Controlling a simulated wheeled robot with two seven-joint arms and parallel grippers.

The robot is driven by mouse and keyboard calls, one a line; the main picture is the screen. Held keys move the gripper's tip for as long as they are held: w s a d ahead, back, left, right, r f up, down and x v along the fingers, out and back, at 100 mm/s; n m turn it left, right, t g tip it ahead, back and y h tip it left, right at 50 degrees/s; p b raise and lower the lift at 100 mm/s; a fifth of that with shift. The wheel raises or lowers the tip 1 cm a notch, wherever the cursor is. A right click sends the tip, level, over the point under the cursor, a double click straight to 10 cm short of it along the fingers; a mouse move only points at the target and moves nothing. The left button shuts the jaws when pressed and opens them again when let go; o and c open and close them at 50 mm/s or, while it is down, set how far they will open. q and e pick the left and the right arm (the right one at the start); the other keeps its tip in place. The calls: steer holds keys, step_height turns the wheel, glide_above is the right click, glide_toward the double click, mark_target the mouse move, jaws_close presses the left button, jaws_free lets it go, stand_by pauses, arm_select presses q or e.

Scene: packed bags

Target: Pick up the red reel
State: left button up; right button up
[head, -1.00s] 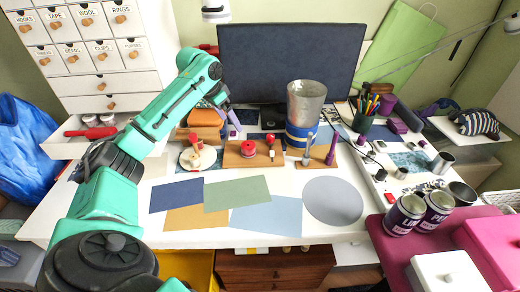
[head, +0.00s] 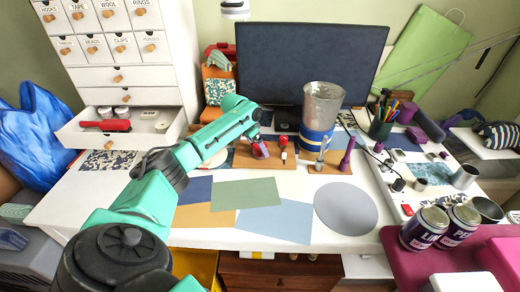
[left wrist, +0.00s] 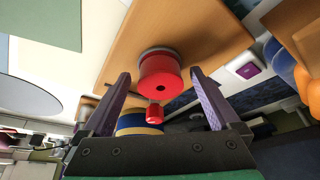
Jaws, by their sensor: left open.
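The red reel (left wrist: 160,78) stands on a wooden board (left wrist: 115,75) in the left wrist view. My left gripper (left wrist: 158,73) is open, with one purple finger on each side of the reel. I cannot tell whether the fingers touch it. In the head view my left gripper (head: 259,150) is at the reel, which it partly hides. My right gripper is not in view.
A small red-topped item (head: 283,141) stands on the board right of the reel. A metal cup with a blue band (head: 319,115) and a purple post (head: 347,155) are farther right. A monitor (head: 310,70) is behind. Flat coloured sheets (head: 245,194) lie in front.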

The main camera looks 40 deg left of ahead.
arm_select(q)
steer(key=shift+w+f, duration=0.1)
steer(key=shift+f, duration=0.2)
steer(key=c, duration=1.4)
steer(key=shift+c, duration=0.2)
steer(key=shift+r, duration=0.15)
